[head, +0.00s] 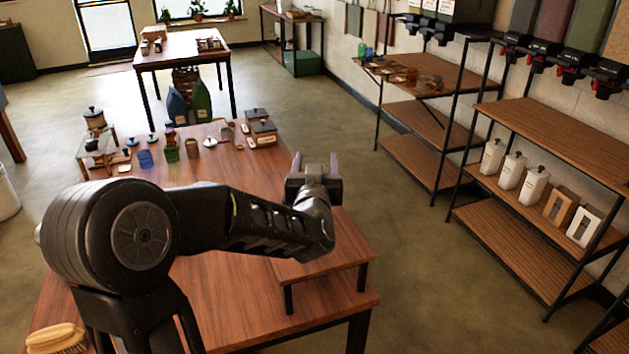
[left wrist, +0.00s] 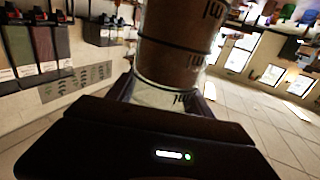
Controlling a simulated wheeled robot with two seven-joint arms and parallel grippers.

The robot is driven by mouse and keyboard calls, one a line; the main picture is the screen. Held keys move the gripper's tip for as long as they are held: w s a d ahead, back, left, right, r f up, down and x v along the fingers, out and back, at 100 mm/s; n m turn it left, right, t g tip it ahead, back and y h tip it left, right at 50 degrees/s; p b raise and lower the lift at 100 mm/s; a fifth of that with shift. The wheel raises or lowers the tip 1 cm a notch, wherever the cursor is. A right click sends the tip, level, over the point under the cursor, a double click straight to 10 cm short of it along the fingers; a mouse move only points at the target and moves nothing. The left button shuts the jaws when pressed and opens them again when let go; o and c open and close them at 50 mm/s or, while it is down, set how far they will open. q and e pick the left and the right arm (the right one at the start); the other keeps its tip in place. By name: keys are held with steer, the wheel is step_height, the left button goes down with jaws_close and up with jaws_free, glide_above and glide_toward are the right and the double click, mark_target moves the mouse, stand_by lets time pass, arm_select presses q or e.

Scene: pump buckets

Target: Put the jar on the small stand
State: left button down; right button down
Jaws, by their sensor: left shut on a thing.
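My left gripper (head: 315,166) is above the near table, by the far side of the small stand. It is shut on a jar (left wrist: 178,62), a clear glass container with brown contents and dark markings, which fills the top middle of the left wrist view. In the head view I cannot make the jar out. The small stand (head: 345,255) is a low wooden platform with dark legs on the right of the near table. My arm covers part of it, and its visible top is bare. My right gripper is not in view.
The near table (head: 225,290) carries a wooden brush (head: 57,338) at the front left. Cups, lidded boxes (head: 263,132) and a small rack (head: 97,145) stand at its far end. Shelves with white pump bottles (head: 534,185) line the right wall. Open floor lies between.

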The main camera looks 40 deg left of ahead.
arm_select(q)
steer(key=shift+f, duration=0.1)
step_height(320, 180, down, 4)
steer(key=shift+r, duration=0.15)
stand_by(0.5)
steer(key=shift+f, duration=0.25)
steer(key=shift+c, duration=2.1)
jaws_free()
steer(key=shift+s+r, duration=0.1)
